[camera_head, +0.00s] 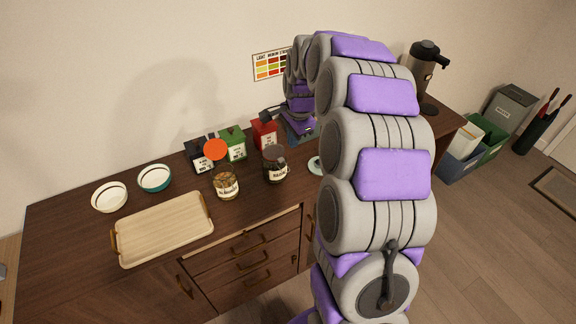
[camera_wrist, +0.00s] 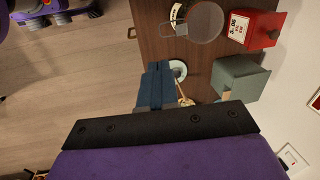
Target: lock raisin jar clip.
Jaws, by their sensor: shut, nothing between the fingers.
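The raisin jar (camera_head: 275,168), a glass jar with dark contents and a pale label, stands on the dark wooden cabinet. In the wrist view its round, greyish lid (camera_wrist: 204,22) shows at the top, with a thin wire loop (camera_wrist: 167,30) at its left side. Whether the clip is fastened is too small to tell. My gripper (camera_head: 268,115) is shut and empty, raised behind the jar near the red box, apart from the jar. In the wrist view a dark bar of my gripper (camera_wrist: 160,126) crosses the bottom.
A red box (camera_head: 264,133), a green box (camera_head: 232,145) and a black box (camera_head: 203,153) stand behind. A wooden tray (camera_head: 165,232) and two bowls are left. A saucer (camera_wrist: 178,69) lies near a blue object (camera_wrist: 155,85).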

